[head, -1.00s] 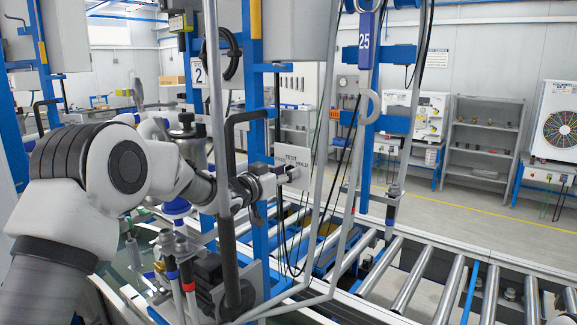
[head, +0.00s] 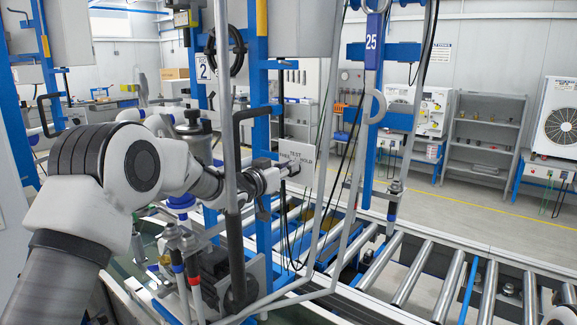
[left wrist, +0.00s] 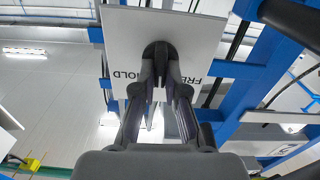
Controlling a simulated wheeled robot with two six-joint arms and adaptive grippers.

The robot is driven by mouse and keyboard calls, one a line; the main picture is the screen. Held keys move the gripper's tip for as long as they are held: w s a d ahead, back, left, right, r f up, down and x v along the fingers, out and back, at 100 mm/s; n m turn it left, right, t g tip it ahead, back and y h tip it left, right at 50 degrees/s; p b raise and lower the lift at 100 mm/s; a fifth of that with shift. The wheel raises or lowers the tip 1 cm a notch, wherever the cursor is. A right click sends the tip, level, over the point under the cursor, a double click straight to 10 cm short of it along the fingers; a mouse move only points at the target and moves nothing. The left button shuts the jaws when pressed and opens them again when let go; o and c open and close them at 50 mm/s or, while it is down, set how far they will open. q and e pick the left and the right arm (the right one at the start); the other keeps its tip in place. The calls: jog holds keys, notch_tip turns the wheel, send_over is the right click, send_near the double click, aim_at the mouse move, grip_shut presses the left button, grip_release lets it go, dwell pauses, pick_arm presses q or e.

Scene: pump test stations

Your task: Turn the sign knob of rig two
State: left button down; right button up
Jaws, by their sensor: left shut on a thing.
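The sign, a light plate with the words TEST, FREE and HOLD (head: 306,152), hangs on rig two near the blue upright. In the left wrist view the sign plate (left wrist: 185,28) fills the top and sits slightly askew. Its dark round knob (left wrist: 158,50) sticks out from the middle, between FREE and HOLD. My left gripper (head: 287,171) reaches the sign from the left and covers the knob in the head view. In the left wrist view its two fingers (left wrist: 160,82) are closed on the knob. My right gripper is not in view.
A plate with the number 2 (head: 204,69) is on the rig behind my arm. A grey pipe (head: 228,120) and a black handle (head: 246,118) stand close to my forearm. A roller conveyor (head: 430,275) runs at the lower right. Dark cables (head: 335,180) hang beside the sign.

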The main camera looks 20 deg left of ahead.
pick_arm(q)
jog(key=shift+w+a+f+n+p, duration=0.1)
jog(key=shift+a+n+p, duration=0.1)
jog(key=shift+n+p, duration=1.7)
jog(key=shift+a+n+p, duration=0.15)
jog(key=shift+n+p, duration=1.3)
jog(key=shift+n, duration=0.75)
jog(key=c, duration=1.2)
grip_release()
jog(key=v, duration=1.2)
